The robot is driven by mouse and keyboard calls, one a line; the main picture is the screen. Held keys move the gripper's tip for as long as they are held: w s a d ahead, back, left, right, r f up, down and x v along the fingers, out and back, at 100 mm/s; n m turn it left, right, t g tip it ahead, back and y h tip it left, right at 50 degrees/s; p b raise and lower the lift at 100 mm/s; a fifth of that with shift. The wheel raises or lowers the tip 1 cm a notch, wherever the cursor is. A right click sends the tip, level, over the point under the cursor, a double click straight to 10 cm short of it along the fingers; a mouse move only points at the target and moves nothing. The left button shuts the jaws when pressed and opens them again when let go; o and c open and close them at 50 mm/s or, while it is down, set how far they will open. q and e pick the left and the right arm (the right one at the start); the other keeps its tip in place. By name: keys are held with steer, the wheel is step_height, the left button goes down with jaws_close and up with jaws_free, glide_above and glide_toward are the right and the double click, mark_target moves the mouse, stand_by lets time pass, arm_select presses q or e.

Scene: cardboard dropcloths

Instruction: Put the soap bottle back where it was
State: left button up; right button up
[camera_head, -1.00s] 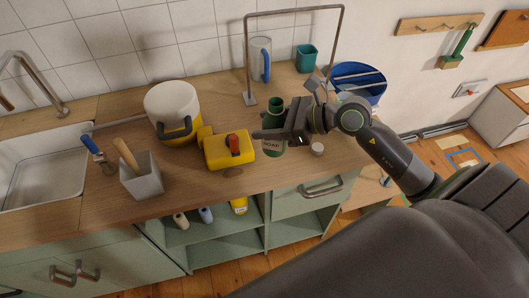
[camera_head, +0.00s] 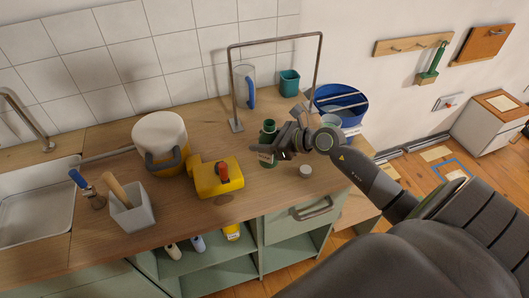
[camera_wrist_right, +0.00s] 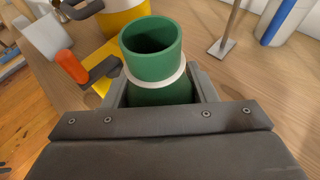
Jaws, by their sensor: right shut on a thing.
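In the right wrist view the bottle's open mouth (camera_wrist_right: 151,36) and white collar ring show between my fingers (camera_wrist_right: 160,95). The bottle's base is partly hidden, so I cannot tell whether it touches the counter. My left gripper is not in view.
A small white cap (camera_head: 305,171) is on the counter at right. A white-yellow drum (camera_head: 160,135) is further left.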

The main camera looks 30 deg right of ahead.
steer(key=shift+f, duration=2.4)
steer(key=shift+f, duration=0.1)
steer(key=shift+f, duration=0.1)
steer(key=o, duration=1.2)
steer(key=shift+b+v, duration=1.55)
steer(key=shift+v, duration=4.5)
